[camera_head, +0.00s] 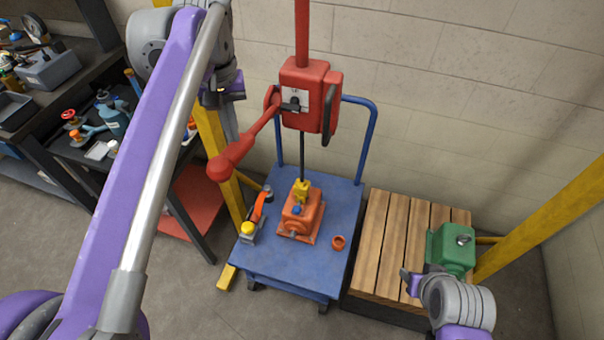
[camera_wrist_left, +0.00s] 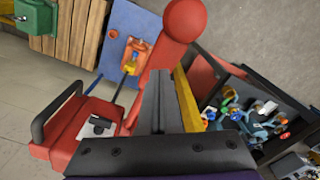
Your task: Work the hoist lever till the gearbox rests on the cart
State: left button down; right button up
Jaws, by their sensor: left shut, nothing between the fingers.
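The red hoist (camera_head: 305,95) hangs above the blue cart (camera_head: 270,262). Its red lever (camera_head: 246,144) slopes down left to a thick rounded grip. The orange gearbox (camera_head: 301,214) is at the cart's middle, upright, under a yellow hook (camera_head: 301,190) on the dark hoist line. I cannot tell whether its base touches the cart. My left gripper (camera_head: 230,94) is shut and empty, above and left of the lever. In the left wrist view its fingers (camera_wrist_left: 158,88) overlap the lever (camera_wrist_left: 158,60), without visible grasp. My right gripper (camera_head: 408,285) is by the pallet; its jaw opening is unclear.
A green motor (camera_head: 450,249) sits on the wooden pallet (camera_head: 385,240) right of the cart. An orange-and-grey tool (camera_head: 260,208) and a small orange cup (camera_head: 338,242) lie on the cart. Yellow posts (camera_head: 540,225) flank the area. A cluttered dark shelf (camera_head: 70,110) stands left.

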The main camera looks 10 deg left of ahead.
pick_arm(q)
jog(key=shift+w, duration=0.1)
notch_tip(320, 180, up, 5)
jog(key=shift+w+f+p, duration=0.1)
jog(key=shift+w+p, duration=0.05)
jog(key=shift+p, duration=1.05)
jog(key=shift+s+r, duration=0.2)
jog(key=shift+r, duration=0.9)
pick_arm(e)
jog(key=w+r, duration=0.2)
jog(key=r, duration=0.1)
jog(key=shift+r+t, duration=0.2)
jog(key=shift+t, duration=0.1)
pick_arm(q)
jog(key=shift+w, duration=0.1)
pick_arm(e)
jog(key=shift+w, duration=0.15)
